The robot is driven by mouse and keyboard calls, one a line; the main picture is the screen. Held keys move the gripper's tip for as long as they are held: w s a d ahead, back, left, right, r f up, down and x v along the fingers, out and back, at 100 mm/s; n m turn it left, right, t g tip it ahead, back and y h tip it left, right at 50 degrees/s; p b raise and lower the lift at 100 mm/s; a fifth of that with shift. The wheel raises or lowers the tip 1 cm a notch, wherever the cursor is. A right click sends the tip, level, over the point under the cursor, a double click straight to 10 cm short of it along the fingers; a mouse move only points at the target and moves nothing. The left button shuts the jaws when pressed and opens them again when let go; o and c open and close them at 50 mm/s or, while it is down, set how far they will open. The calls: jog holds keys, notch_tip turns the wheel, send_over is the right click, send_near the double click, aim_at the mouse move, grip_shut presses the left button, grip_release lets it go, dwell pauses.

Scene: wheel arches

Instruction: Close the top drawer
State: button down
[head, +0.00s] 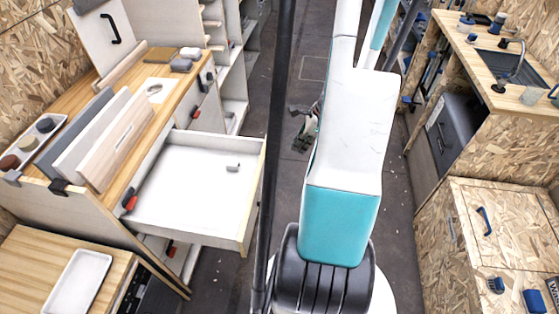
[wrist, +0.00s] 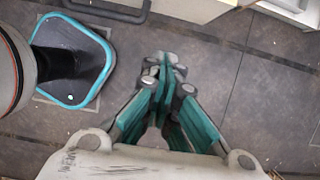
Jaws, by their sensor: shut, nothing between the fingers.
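The top drawer (head: 190,195) stands pulled out from the wooden counter unit on the left in the head view. It has a white inside and a pale wooden front, and a small grey piece (head: 232,167) lies in it. My gripper (wrist: 168,65) is shut and empty in the wrist view, above the dark floor. In the head view my gripper (head: 303,140) shows small, partly behind my arm, to the right of the drawer and apart from it.
The counter top (head: 165,97) holds upright boards and a tray of cups. A lower wooden top with a white tray (head: 80,282) is at front left. Chipboard cabinets (head: 490,235) stand on the right. Dark floor (head: 225,285) lies between the two sides.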

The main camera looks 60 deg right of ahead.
jog(key=w+a+f+b, duration=0.3)
jog(key=w+f+b, duration=0.1)
jog(key=w+f, duration=0.3)
jog(key=shift+f+b, duration=0.35)
jog(key=shift+f, duration=0.75)
